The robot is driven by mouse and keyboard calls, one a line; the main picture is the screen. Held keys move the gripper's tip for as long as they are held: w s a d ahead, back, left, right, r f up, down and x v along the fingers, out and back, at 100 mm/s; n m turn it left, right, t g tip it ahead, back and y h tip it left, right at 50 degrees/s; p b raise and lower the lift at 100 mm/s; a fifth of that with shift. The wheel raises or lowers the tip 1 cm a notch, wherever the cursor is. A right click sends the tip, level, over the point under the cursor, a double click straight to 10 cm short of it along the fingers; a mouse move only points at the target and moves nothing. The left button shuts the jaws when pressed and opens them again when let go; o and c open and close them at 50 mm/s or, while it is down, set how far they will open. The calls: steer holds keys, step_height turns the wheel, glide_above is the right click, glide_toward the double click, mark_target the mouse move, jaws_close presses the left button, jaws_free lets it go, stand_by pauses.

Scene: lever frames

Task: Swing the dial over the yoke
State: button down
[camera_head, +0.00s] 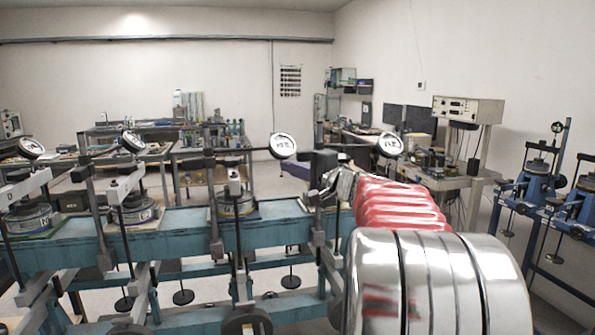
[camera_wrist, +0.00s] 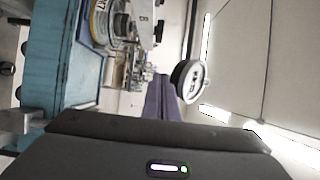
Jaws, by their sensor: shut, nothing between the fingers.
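Several round white-faced dials stand on dark arms above a row of lever frames: one dial (camera_head: 283,147) in the middle, another (camera_head: 390,145) at the right, and two (camera_head: 31,148) (camera_head: 133,142) at the left. A yoke (camera_head: 234,182) stands upright over the round cell (camera_head: 236,205) of the middle frame, with the middle dial off to its right. One dial (camera_wrist: 187,81) shows in the wrist view, apart from my gripper.
The frames share a blue bench (camera_head: 180,232), with levers and hanging weights in front and below. Cluttered tables (camera_head: 215,153) stand behind, and blue machines (camera_head: 535,185) at the right. The wrist view shows the blue bench (camera_wrist: 50,55) at left and open air around the dial.

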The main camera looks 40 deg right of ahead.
steer(key=shift+w+d, duration=0.6)
steer(key=shift+w, duration=0.25)
steer(key=s+d, duration=0.2)
steer(key=s, duration=1.1)
steer(key=shift+s, duration=0.4)
